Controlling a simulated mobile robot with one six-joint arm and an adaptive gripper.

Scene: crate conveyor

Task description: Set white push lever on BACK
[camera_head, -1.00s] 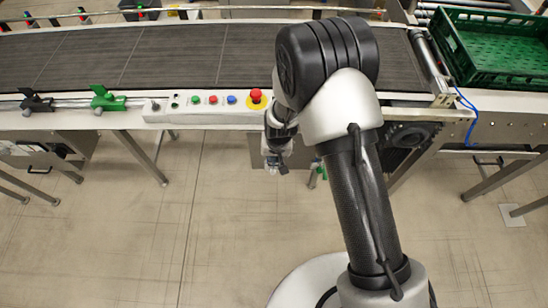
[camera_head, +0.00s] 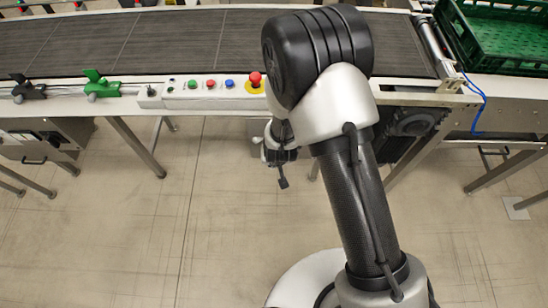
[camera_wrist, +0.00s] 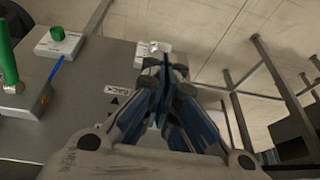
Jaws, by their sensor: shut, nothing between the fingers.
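In the wrist view, my gripper (camera_wrist: 163,82) is shut and empty, its dark blue-grey fingers together over the edge of a grey metal panel (camera_wrist: 75,112). A label reading BACK (camera_wrist: 117,89) is on the panel just left of the fingers, with dark triangle marks below it. A small white part (camera_wrist: 152,49), which may be the white push lever, sits at the panel edge just beyond the fingertips and is partly hidden by them. I cannot tell its position or whether the fingers touch it. In the head view, my gripper (camera_head: 280,165) hangs below the conveyor's front edge, partly hidden.
In the head view, the conveyor (camera_head: 160,42), an emergency stop (camera_head: 255,80) and a green crate (camera_head: 495,60) lie beyond my arm. Floor in front is clear.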

